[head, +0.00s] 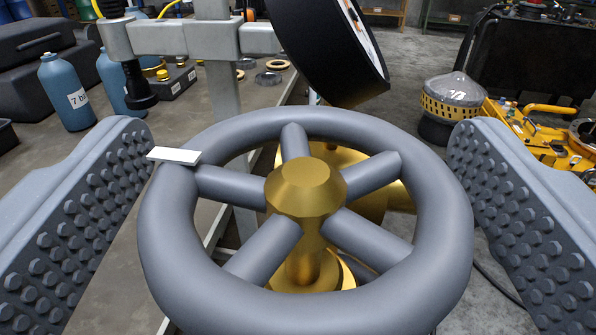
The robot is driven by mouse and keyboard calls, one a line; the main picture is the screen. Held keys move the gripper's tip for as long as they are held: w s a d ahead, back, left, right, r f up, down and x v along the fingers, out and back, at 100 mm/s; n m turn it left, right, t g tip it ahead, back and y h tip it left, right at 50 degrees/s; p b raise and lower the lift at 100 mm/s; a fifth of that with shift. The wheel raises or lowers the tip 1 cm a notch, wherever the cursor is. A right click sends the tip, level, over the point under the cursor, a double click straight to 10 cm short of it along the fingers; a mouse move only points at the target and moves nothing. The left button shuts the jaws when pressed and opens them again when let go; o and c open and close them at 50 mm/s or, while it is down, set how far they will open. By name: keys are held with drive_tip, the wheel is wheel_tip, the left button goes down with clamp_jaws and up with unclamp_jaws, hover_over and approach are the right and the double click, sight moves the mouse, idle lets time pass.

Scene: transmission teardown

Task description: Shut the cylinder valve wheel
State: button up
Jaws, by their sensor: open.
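The cylinder valve wheel (423,215) is a large grey handwheel with several spokes, filling the middle of the head view. Its brass hub (305,188) sits on a brass stem and valve body (365,180) below. A small white marker (174,155) lies on the rim at the upper left. My gripper (300,165) is open, with one studded grey jaw on each side of the wheel. The left jaw is very close to the rim or touching it; I cannot tell which. The right jaw stands near the rim's right side. The lower edge of the wheel nears the bottom of the picture.
A round black gauge (330,50) stands just behind the wheel. A grey frame (195,40) rises at the upper left. A bench (85,200) holds blue bottles (67,92) and rings. At right are a clear-domed yellow part (452,100) and yellow machinery (540,140).

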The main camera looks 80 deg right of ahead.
drive_tip(key=s+a+b, duration=0.2)
drive_tip(key=a, duration=1.1)
drive_tip(key=shift+s+a, duration=0.2)
drive_tip(key=shift+a, duration=0.05)
